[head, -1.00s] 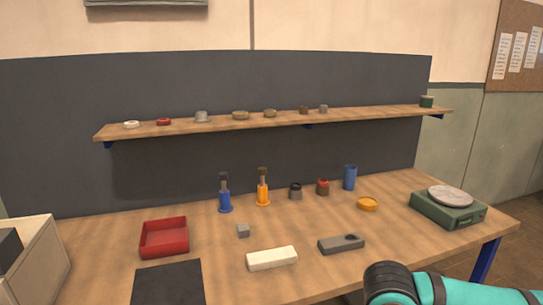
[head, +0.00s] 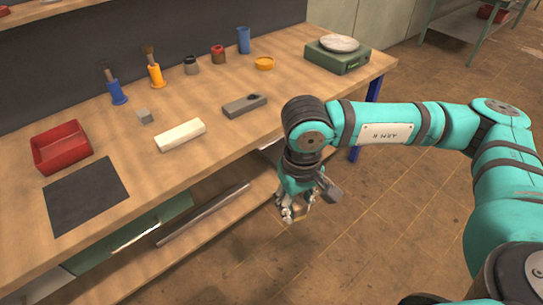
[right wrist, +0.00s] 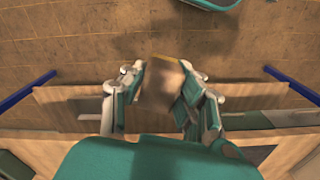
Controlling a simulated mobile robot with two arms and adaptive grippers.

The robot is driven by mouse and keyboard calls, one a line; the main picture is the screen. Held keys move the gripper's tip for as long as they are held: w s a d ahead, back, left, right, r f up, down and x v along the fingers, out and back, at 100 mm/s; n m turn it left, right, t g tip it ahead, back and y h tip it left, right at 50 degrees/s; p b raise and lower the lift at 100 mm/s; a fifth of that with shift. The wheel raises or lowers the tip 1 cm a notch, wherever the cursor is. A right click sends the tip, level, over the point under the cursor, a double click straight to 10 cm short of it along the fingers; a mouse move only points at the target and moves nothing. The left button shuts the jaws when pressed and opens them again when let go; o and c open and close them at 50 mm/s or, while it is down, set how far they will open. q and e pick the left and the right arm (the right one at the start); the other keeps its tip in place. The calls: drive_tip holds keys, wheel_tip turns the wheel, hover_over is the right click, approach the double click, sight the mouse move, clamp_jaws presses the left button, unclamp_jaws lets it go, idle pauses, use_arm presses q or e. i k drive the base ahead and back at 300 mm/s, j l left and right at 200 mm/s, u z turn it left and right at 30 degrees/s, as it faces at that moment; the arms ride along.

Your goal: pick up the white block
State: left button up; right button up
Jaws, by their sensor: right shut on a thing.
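The white block (head: 180,135) is a long, pale bar lying on the wooden table, left of the grey block with a dark hole. My right gripper (head: 297,212) hangs beyond the table's front edge, lower than the tabletop and to the right of the white block, well apart from it. In the right wrist view its fingers (right wrist: 160,92) are shut on a blurred brownish, box-like thing (right wrist: 163,82) with a yellowish edge. I cannot tell what that thing is. My left gripper is not in view.
Bottles, jars and a green scale (head: 338,57) stand farther back. A lower shelf (head: 190,225) is under the table.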

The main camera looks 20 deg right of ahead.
sight(168, 140)
drive_tip(key=i+l+u, duration=0.3)
drive_tip(key=i+l, duration=0.2)
drive_tip(key=i+l+u, duration=0.3)
drive_tip(key=l, duration=0.4)
drive_tip(key=k, duration=0.35)
